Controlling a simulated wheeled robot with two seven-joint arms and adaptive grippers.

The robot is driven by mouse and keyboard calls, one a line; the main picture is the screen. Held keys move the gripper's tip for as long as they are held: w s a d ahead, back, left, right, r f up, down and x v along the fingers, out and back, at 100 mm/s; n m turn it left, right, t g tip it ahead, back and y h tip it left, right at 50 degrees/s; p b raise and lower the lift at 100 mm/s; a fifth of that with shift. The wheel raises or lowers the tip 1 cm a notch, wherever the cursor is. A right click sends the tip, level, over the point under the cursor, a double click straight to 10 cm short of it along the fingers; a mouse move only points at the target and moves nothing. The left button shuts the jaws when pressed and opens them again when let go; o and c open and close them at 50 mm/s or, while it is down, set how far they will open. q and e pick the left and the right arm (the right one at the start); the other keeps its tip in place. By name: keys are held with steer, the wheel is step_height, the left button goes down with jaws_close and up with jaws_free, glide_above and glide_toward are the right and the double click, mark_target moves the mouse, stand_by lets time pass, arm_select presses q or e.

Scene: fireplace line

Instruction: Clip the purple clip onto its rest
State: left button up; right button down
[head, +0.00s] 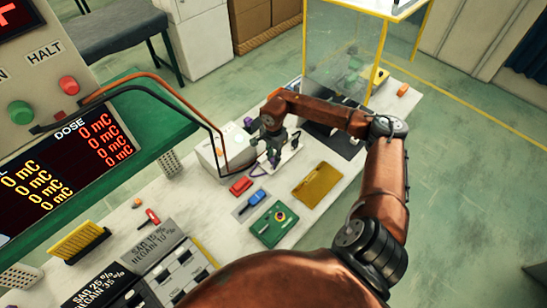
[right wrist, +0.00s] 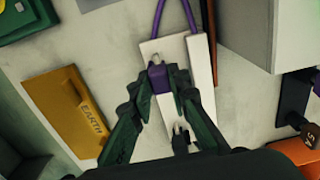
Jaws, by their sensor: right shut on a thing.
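The purple clip (right wrist: 158,78) is between the fingertips of my right gripper (right wrist: 160,86) in the right wrist view, with a small metal tip at its far end. A purple cable (right wrist: 190,14) loops beyond it. Below the gripper is a white plate (right wrist: 202,72) carrying a small metal post (right wrist: 181,136), which may be the rest. The clip appears over the plate; I cannot tell whether it touches. In the head view my right gripper (head: 273,151) is over the bench near the white plate, and the clip is hidden. My left gripper is not in view.
A yellow EARTH plate (right wrist: 65,112) lies left of the white plate in the wrist view. In the head view, a green block (head: 270,226), a red piece (head: 240,185) and a white box (head: 226,152) stand nearby. A yellow-framed clear enclosure (head: 340,62) rises behind.

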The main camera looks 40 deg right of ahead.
steer(key=shift+f, duration=0.25)
steer(key=c, duration=1.7)
jaws_free()
steer(key=shift+r, duration=0.1)
steer(key=shift+c, duration=0.2)
steer(key=shift+r+p, duration=1.1)
steer(key=shift+r, duration=1.45)
steer(key=shift+r, duration=0.15)
step_height(320, 180, up, 12)
steer(key=shift+f, duration=0.2)
